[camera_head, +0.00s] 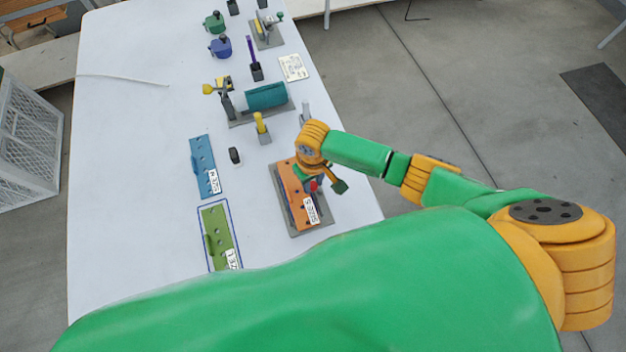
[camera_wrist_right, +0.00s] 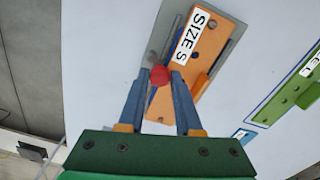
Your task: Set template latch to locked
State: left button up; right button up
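The orange template plate (camera_head: 292,190) marked SIZE S lies on a grey base (camera_head: 322,225) near the table's right edge. It also shows in the right wrist view (camera_wrist_right: 212,42). A red knob (camera_head: 313,185), seemingly the latch handle, is at the plate's edge. In the right wrist view the red knob (camera_wrist_right: 160,76) sits between the fingertips of my right gripper (camera_wrist_right: 161,82), which appear to touch it on both sides. In the head view my right gripper (camera_head: 308,172) is over the plate, its fingers mostly hidden. My left gripper is not in view.
A blue template (camera_head: 203,165) and a green template (camera_head: 217,235) lie to the left. A yellow-handled block (camera_head: 262,130) and a teal cylinder machine (camera_head: 265,96) stand beyond the plate. The table's left side is clear.

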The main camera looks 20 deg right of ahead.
aim_at(313, 185)
jog(key=o, duration=0.4)
jog(key=shift+c, duration=0.2)
notch_tip(313, 185, up, 7)
jog(key=shift+r, duration=0.1)
